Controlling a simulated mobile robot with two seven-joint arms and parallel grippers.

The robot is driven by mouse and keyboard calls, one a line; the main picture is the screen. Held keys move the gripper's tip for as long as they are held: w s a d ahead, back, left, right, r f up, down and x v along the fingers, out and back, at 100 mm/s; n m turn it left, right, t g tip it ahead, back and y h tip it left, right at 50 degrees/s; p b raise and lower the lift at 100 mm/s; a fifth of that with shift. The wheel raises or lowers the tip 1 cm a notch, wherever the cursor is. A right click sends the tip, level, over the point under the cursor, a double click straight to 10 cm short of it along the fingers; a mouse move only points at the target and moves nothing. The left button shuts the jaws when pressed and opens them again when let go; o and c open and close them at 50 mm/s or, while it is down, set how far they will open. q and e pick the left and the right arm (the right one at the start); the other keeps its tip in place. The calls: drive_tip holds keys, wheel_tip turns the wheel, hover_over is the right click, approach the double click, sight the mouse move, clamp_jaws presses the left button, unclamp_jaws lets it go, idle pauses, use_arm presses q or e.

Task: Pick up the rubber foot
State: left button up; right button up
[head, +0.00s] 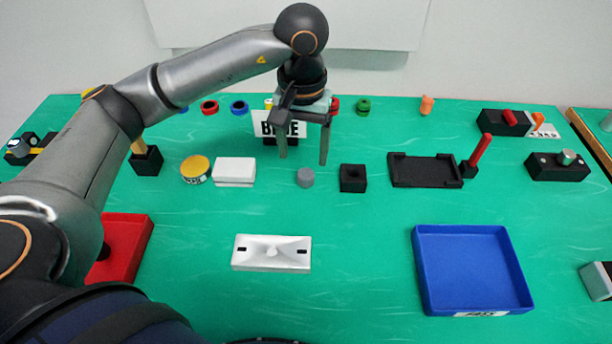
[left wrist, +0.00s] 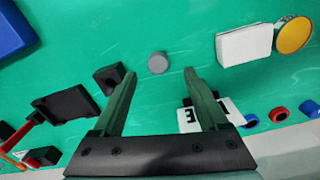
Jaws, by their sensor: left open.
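The rubber foot appears to be the small grey round piece (head: 305,178) lying on the green table in the middle of the head view. It also shows in the left wrist view (left wrist: 157,63), just beyond and between the fingertips. My left gripper (head: 303,158) points down and is open, with nothing between its fingers. In the left wrist view its two fingers (left wrist: 160,74) are spread wide. No contact with the grey piece shows. My right gripper is not in view.
A black block with a hole (head: 352,179) stands right of the grey piece; a white box (head: 234,172) and yellow tin (head: 195,170) stand left. A lettered sign (head: 268,124) is behind the gripper. A white plate (head: 271,254) and blue tray (head: 473,270) lie nearer.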

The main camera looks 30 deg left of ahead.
sight(306, 174)
use_arm(q)
drive_tip(key=f, duration=0.6)
drive_tip(key=shift+w+d+f, duration=0.15)
drive_tip(key=shift+w+f, duration=0.1)
drive_tip(key=shift+f, duration=0.1)
clamp_jaws()
idle(0.3)
